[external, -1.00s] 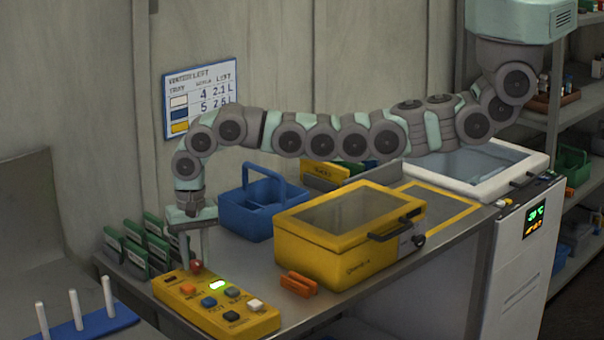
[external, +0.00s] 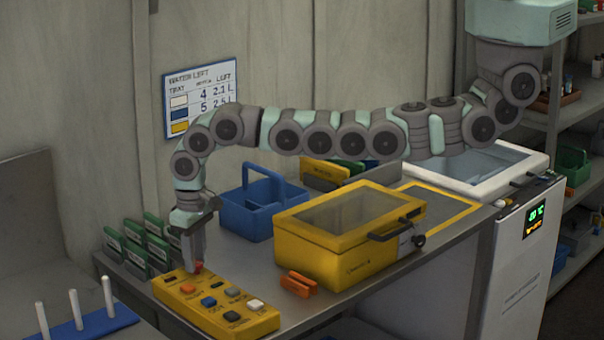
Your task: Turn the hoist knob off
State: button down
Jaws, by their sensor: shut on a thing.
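The yellow control box (external: 262,323) lies at the front left of the metal counter, with several coloured buttons on its top. A red knob (external: 198,267) stands at its back edge. My gripper (external: 196,268) points down over this edge, shut on the red knob, and its fingers hide most of the knob. The oval lamp area beside the knob is dark. The lettering by the buttons is too small to read surely.
A yellow lidded box (external: 310,262) and an orange clip (external: 299,285) stand right of the control box. A blue basket (external: 262,203) is behind. Green card-like holders (external: 137,250) line the counter's left edge. A blue pegged board (external: 92,325) is at lower left.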

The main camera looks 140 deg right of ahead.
jog(key=shift+n, duration=0.3)
jog(key=c, duration=1)
grip_release()
notch_tip(320, 180, up, 11)
jog(key=shift+f, duration=0.15)
